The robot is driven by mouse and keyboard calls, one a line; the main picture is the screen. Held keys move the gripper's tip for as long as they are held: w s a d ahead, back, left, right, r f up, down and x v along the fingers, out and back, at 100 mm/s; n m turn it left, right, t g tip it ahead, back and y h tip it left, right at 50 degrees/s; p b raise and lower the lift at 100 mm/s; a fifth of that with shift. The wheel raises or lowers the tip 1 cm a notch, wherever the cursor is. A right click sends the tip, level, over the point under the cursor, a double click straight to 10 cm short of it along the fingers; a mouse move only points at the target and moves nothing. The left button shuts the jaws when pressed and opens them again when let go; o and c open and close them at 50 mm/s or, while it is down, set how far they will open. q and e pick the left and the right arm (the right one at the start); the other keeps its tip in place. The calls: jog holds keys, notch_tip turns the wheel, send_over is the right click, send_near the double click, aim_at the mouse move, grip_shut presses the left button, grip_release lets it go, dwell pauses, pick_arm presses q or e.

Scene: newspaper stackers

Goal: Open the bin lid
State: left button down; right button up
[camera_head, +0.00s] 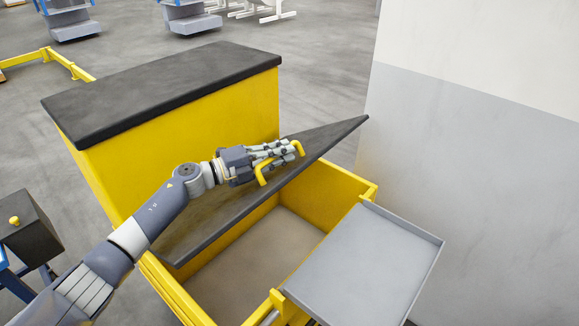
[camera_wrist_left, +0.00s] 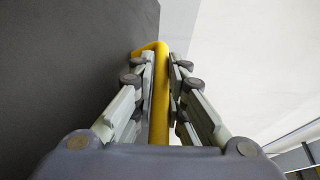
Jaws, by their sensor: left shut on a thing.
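The yellow bin (camera_head: 325,196) stands in the middle of the head view. Its dark lid (camera_head: 215,215) is raised and tilted, and the inside of the bin shows below it. A yellow handle (camera_head: 263,174) is fixed on the lid. My left gripper (camera_head: 290,153) is shut on this handle. In the left wrist view the handle (camera_wrist_left: 159,95) runs between the two fingers, with the dark lid (camera_wrist_left: 70,70) to the left. The bin's floor (camera_head: 255,265) is bare where it shows. My right gripper is not in view.
A taller yellow box with a dark top (camera_head: 165,90) stands behind the lid. A grey tray (camera_head: 365,265) is beside the bin's right side. A pale wall (camera_head: 480,130) closes the right. A dark box with a yellow knob (camera_head: 30,225) is at the left.

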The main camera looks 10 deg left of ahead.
pick_arm(q)
jog(key=shift+w+a+r, duration=0.25)
jog(key=shift+a+r, duration=0.1)
jog(key=shift+r, duration=0.25)
jog(key=c, duration=1.9)
grip_release()
jog(key=shift+f, duration=0.1)
jog(key=shift+s+a+f, duration=0.1)
jog(key=shift+s+a, duration=0.1)
jog(key=shift+a, duration=0.1)
jog(key=v, duration=1.1)
jog(key=shift+s, duration=0.2)
jog(key=shift+a, duration=0.1)
